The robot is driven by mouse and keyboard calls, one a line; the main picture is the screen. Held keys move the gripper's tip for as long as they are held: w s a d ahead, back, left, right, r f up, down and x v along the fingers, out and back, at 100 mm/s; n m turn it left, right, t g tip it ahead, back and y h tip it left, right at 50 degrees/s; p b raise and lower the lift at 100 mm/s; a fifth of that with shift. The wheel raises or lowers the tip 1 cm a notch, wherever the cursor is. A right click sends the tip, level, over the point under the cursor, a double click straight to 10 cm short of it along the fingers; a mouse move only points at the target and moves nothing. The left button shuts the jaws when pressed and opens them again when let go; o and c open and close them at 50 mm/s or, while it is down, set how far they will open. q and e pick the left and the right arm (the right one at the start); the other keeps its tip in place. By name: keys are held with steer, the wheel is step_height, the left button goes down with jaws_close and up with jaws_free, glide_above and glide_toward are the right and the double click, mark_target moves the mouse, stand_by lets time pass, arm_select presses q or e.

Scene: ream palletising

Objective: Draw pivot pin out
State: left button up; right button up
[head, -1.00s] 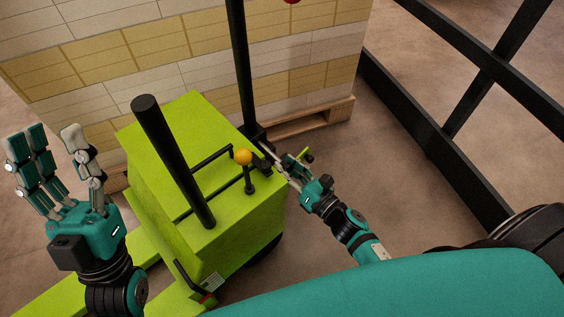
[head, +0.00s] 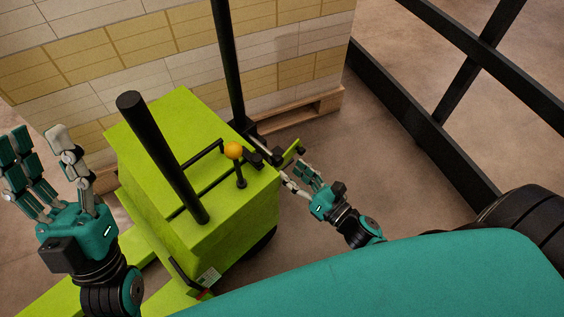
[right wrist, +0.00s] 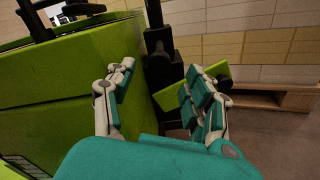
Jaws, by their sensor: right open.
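The green machine (head: 243,205) has a black post (head: 231,75) at its back right corner. Black fittings (head: 262,155) and a green arm with a dark round end (head: 299,149) project there. In the right wrist view the green arm (right wrist: 172,97) and its dark knob (right wrist: 224,83) lie just beyond my fingers. I cannot tell for certain which part is the pivot pin. My right gripper (head: 294,171) is open and empty, just short of the green arm; it also shows in the right wrist view (right wrist: 160,78). My left gripper (head: 40,143) is open and empty, left of the machine.
A thick black column (head: 160,155) and an orange-knobbed lever (head: 234,151) stand on the machine. Behind it is a stack of white and tan packs (head: 180,50) on a wooden pallet (head: 300,117). A black rail frame (head: 420,125) stands at right. Floor between is free.

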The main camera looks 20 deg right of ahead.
steer(key=v, duration=0.6)
stand_by(0.4)
